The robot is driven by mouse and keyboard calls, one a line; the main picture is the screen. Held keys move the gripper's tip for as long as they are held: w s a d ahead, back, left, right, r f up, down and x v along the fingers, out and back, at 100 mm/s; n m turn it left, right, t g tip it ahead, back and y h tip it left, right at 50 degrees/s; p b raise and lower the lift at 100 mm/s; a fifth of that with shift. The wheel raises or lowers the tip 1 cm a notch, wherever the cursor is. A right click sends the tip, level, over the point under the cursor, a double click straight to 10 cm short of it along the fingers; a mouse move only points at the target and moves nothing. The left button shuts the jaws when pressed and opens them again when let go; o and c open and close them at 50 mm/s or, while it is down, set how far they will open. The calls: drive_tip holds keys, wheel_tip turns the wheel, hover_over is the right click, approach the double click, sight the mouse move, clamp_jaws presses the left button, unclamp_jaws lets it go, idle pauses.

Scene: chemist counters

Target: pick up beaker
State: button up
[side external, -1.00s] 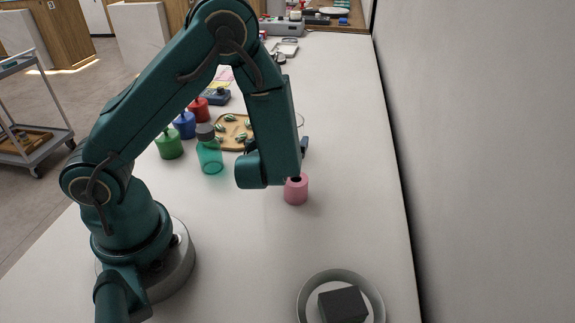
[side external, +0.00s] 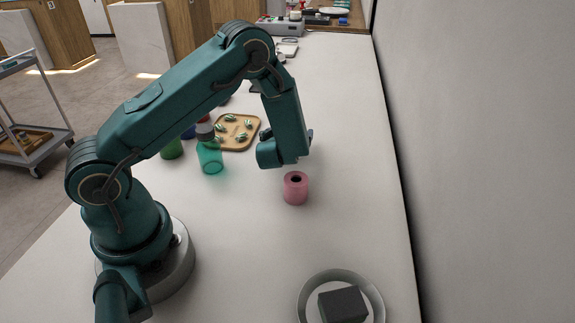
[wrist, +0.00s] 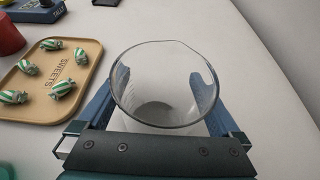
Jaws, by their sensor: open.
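The beaker (wrist: 165,60) is clear glass with a spout. It stands on the white counter in the middle of the wrist view, and I look down into its open top. My gripper (wrist: 160,92) is open, with one blue finger on each side of the beaker. I cannot tell whether the fingers touch the glass. In the side view my gripper (side external: 308,138) is low over the counter, mostly behind my arm. The beaker is hidden there.
A wooden sweets tray (side external: 255,120) lies left of the beaker. A teal bottle (side external: 209,156) and green bottle (side external: 172,149) stand left. A bowl (side external: 376,290) holds a dark block (side external: 343,304). A wall bounds the right.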

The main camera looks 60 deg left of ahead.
drive_tip(key=c, duration=1.2)
drive_tip(key=shift+r, duration=0.1)
